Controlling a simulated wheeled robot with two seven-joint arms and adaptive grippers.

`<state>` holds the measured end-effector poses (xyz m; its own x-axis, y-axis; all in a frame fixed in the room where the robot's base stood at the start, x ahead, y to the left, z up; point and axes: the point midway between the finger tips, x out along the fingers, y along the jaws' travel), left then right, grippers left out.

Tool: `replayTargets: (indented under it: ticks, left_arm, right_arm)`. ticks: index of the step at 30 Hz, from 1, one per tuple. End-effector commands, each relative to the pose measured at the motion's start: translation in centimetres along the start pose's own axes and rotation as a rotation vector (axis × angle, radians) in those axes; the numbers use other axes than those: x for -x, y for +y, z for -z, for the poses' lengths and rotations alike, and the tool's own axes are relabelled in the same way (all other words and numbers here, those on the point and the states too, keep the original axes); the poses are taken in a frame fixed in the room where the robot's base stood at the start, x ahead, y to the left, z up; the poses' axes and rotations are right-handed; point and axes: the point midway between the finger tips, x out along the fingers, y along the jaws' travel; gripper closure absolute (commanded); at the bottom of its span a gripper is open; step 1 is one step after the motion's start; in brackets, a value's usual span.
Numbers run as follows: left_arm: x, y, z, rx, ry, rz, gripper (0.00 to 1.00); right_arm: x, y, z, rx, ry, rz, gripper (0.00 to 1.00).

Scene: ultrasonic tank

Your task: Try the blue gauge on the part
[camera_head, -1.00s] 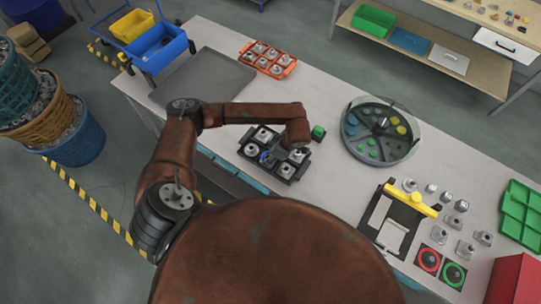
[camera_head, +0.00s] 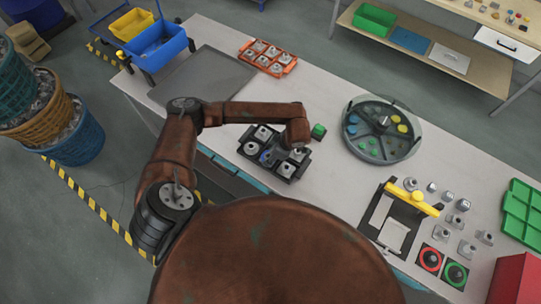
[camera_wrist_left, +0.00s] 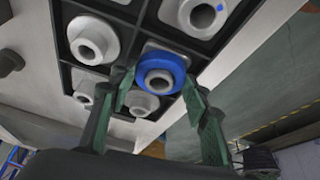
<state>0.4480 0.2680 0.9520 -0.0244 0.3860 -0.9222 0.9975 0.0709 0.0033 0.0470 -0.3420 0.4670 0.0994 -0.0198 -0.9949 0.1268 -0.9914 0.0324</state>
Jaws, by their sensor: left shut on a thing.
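The blue gauge (camera_wrist_left: 161,73) is a ring; in the left wrist view it encircles the boss of a grey part (camera_wrist_left: 157,50) in the black tray. I cannot tell how far down it sits. My right gripper is not in view.
Other grey parts (camera_wrist_left: 94,40) stand close around in the tray. A green block (camera_head: 318,131) and a round divided tray (camera_head: 381,130) are to the right. An orange tray of parts (camera_head: 268,57) lies behind.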

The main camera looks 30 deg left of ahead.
Motion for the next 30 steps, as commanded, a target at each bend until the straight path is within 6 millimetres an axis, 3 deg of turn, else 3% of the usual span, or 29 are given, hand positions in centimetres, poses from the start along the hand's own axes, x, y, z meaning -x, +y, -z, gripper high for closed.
replayTargets:
  ticks: [30]
  left_arm:
    - [-0.23,-0.06,-0.14,-0.001,-0.001,0.001,0.89]
  right_arm:
    - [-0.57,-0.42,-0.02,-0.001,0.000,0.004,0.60]
